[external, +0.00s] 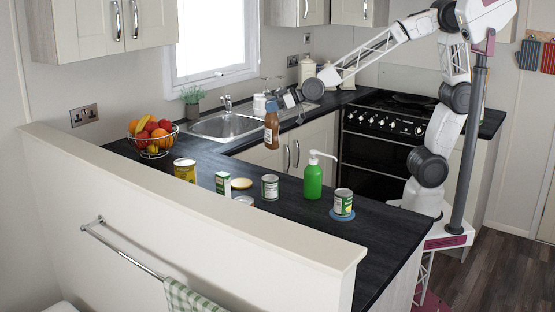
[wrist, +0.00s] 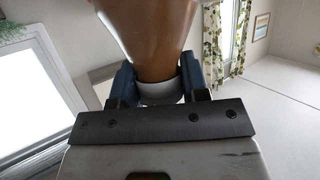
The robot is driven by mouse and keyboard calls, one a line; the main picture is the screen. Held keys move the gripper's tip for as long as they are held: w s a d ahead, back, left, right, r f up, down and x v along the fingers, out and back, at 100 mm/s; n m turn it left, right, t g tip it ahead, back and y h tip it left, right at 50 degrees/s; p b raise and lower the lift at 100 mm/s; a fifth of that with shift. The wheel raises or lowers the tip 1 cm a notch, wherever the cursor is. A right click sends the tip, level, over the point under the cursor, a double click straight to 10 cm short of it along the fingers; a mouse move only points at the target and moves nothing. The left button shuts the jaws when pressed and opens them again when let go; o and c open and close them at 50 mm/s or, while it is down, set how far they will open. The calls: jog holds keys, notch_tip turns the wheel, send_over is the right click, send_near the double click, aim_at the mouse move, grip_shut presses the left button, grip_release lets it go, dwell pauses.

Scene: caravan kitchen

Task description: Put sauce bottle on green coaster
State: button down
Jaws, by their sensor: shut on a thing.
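My gripper (external: 271,105) is shut on the sauce bottle (external: 271,131), at its narrow capped end. The brown bottle hangs in the air between the sink and the counter in front, apart from the worktop. In the wrist view, the bottle (wrist: 158,35) fills the top middle, with its white cap between the two blue finger pads (wrist: 160,88). I cannot make out a green coaster in either view. A blue coaster (external: 342,216) lies under a can at the right of the front counter.
On the dark counter (external: 300,235) stand a green pump bottle (external: 313,182), a can (external: 270,188), a can on the blue coaster (external: 344,202), a green-white carton (external: 223,183), a yellow tin (external: 185,170) and a fruit bowl (external: 153,138). A low wall (external: 190,195) borders the counter.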

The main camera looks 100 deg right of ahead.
jog(key=s+a+n+g+y, duration=0.15)
jog(key=a+n+y, duration=0.25)
jog(key=a, duration=1.7)
jog(key=s+a+n+y, duration=0.3)
jog(key=a+y, duration=0.1)
jog(key=a, duration=1.7)
jog(key=s+a+n+g+y, duration=0.25)
jog(key=s+a, duration=0.45)
jog(key=a, duration=0.6)
jog(key=shift+t, duration=0.5)
jog(key=shift+f, duration=2.5)
jog(key=shift+w+a, duration=0.1)
jog(key=w+a+f, duration=0.1)
jog(key=w+a, duration=0.9)
jog(key=w, duration=0.2)
jog(key=shift+f, duration=0.35)
